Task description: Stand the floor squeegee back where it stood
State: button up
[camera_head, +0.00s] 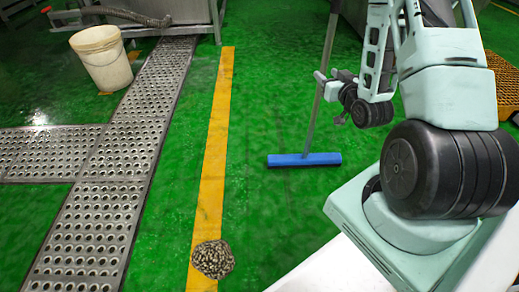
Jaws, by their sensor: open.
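The floor squeegee has a blue head (305,160) resting on the green floor and a thin grey pole (314,115). The pole rises, slanting a little right in the picture, and runs out of the top edge. Its upper end is out of view. My gripper (325,86) is open at the pole, well above the head. Its fingers overlap the pole in the picture; I cannot tell whether they touch it.
A yellow floor line (213,140) runs left of the squeegee, with a dark speckled lump (212,259) on its near end. Perforated drain grates (110,190) and a white bucket (103,60) are farther left. A yellow-orange grated platform (504,82) is at right. Green floor around the head is clear.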

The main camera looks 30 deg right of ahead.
jog(key=w+a+n+g+y, duration=0.25)
jog(key=w+a, duration=0.25)
jog(key=a, duration=0.4)
jog(key=s+a+r+n+g+y, duration=0.1)
jog(key=a+g+y, duration=0.15)
jog(key=a, duration=0.75)
jog(key=s+a+r+n+g+y, duration=0.1)
jog(key=a+n+g+y, duration=0.15)
jog(key=a, duration=0.65)
jog(key=s+a+r+n+g, duration=0.25)
jog(key=s+a+g, duration=0.25)
jog(key=s+a, duration=0.6)
jog(key=s+a+r+n+g+h, duration=0.1)
jog(key=s+r, duration=0.1)
jog(key=s, duration=0.5)
jog(key=s+a+r+n+g+h, duration=0.1)
jog(key=s+a+r+g, duration=0.1)
jog(key=s, duration=0.5)
jog(key=shift+s, duration=0.25)
jog(key=shift+r+g, duration=0.1)
jog(key=shift+g, duration=0.15)
notch_tip(320, 180, up, 38)
jog(key=p, duration=3.8)
jog(key=shift+r, duration=0.25)
